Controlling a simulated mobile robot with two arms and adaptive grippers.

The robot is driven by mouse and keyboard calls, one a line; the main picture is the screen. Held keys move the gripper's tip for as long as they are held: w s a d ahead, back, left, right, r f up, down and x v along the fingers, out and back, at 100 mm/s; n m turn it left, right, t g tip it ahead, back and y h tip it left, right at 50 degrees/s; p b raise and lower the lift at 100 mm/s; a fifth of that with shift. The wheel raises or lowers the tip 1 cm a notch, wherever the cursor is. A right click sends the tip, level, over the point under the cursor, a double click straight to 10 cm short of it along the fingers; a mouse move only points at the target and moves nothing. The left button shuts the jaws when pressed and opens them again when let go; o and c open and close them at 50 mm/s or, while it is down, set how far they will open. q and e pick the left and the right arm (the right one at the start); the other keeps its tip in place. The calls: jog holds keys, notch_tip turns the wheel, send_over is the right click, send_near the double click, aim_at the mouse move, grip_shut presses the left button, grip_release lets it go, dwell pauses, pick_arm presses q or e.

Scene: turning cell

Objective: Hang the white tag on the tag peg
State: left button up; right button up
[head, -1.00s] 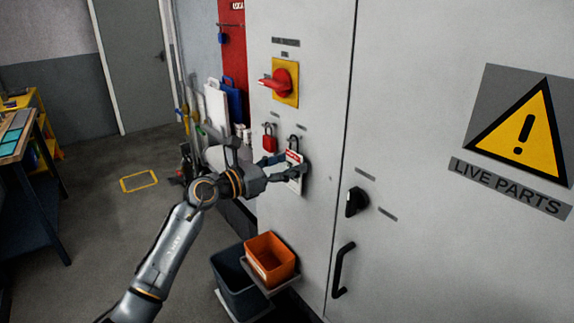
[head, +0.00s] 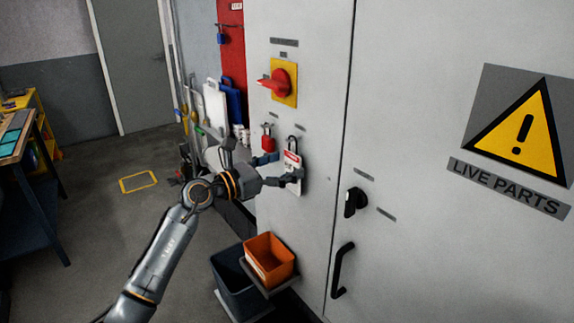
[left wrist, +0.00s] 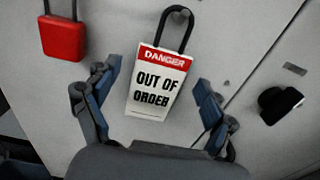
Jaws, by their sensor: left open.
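The white tag (head: 292,174) has a red DANGER band and reads OUT OF ORDER in the left wrist view (left wrist: 158,86). It hangs by its dark loop from the tag peg (left wrist: 179,13) on the grey cabinet door. The peg also shows in the head view (head: 292,139). My left gripper (head: 279,169) is open in front of the tag. In the left wrist view its fingers (left wrist: 158,88) stand apart on both sides of the tag, with gaps and no visible contact. My right gripper is not in view.
A red padlock (head: 267,141) hangs left of the tag. A red rotary switch (head: 278,83) is above, and a black knob (head: 355,202) and handle (head: 342,270) are to the right. An orange bin (head: 269,260) stands below. Floor at left is mostly clear.

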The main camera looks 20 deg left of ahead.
pick_arm(q)
jog(key=v, duration=1.1)
jog(key=w+a+f+n+t+y, duration=0.1)
jog(key=a+f+n+y, duration=0.15)
jog(key=f+n, duration=0.85)
jog(key=a+f+n+t+y, duration=0.1)
jog(key=a+f+n+y, duration=0.15)
jog(key=f+n, duration=0.85)
jog(key=s+a+f+n+g+y+b, duration=0.1)
jog(key=s+f+n+g+y, duration=0.3)
jog(key=f, duration=1)
jog(key=s+f+n+t+y, duration=0.1)
jog(key=s+f+n, duration=0.35)
jog(key=f, duration=0.85)
jog(key=s+d+f+n+g+y, duration=0.2)
jog(key=s+f+n+g, duration=0.3)
jog(key=s+f, duration=1.4)
jog(key=s+d+f+n+g, duration=0.2)
jog(key=s, duration=0.7)
jog(key=s+d+f+n+g, duration=0.2)
jog(key=s+f, duration=0.1)
jog(key=s, duration=0.5)
jog(key=s+d+f+n+g, duration=0.2)
jog(key=s+g, duration=0.1)
jog(key=s, duration=0.6)
jog(key=shift+s+d+f+h+b, duration=0.2)
jog(key=shift+s+f+h+b, duration=0.1)
jog(key=shift+s+f+b, duration=0.1)
